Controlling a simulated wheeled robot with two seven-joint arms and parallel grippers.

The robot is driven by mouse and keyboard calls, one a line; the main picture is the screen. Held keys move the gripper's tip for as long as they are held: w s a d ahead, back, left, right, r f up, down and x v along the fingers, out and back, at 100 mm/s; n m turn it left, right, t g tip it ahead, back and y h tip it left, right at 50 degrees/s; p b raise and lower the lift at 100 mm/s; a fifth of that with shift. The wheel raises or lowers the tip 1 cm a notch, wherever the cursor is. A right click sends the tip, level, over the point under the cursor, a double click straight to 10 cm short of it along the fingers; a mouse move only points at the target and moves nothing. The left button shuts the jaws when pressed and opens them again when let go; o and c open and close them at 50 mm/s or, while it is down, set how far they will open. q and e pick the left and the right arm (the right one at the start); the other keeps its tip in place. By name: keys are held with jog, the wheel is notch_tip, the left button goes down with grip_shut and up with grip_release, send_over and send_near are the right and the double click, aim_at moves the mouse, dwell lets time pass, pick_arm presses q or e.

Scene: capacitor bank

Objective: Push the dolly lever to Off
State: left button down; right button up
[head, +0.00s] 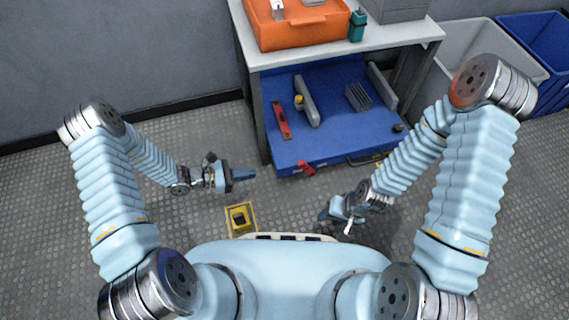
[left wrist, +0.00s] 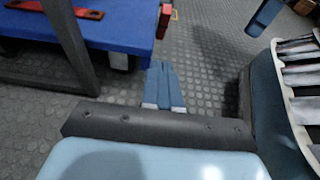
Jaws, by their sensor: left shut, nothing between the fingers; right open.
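A blue dolly (head: 330,140) stands under the workbench. A small red lever-like piece (head: 306,168) sticks out at its front edge; I cannot read any Off mark. In the left wrist view a red piece (left wrist: 163,20) shows at the corner of the blue deck (left wrist: 115,22). My left gripper (head: 246,174) is shut and empty, over the floor left of the red piece and apart from it. Its closed blue fingers show in the left wrist view (left wrist: 163,84). My right gripper (head: 336,220) is open and empty, low over the floor, right of and nearer than the red piece.
The workbench (head: 425,32) carries an orange bin (head: 300,36); its leg (head: 258,118) stands near my left gripper. A red bar (head: 281,120) and grey parts lie on the dolly. A yellow-framed item (head: 240,218) is on the floor. Bins (head: 535,45) stand right.

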pick_arm(q)
jog(key=shift+d, duration=0.15)
jog(key=b, duration=0.1)
send_near(299, 165)
jog(key=w+d+f, duration=0.2)
jog(key=d+f, duration=0.2)
jog(key=shift+w+d+r, duration=0.2)
jog(key=shift+d+r, duration=0.25)
jog(key=shift+d, duration=0.1)
pick_arm(e)
jog(key=shift+f, duration=0.6)
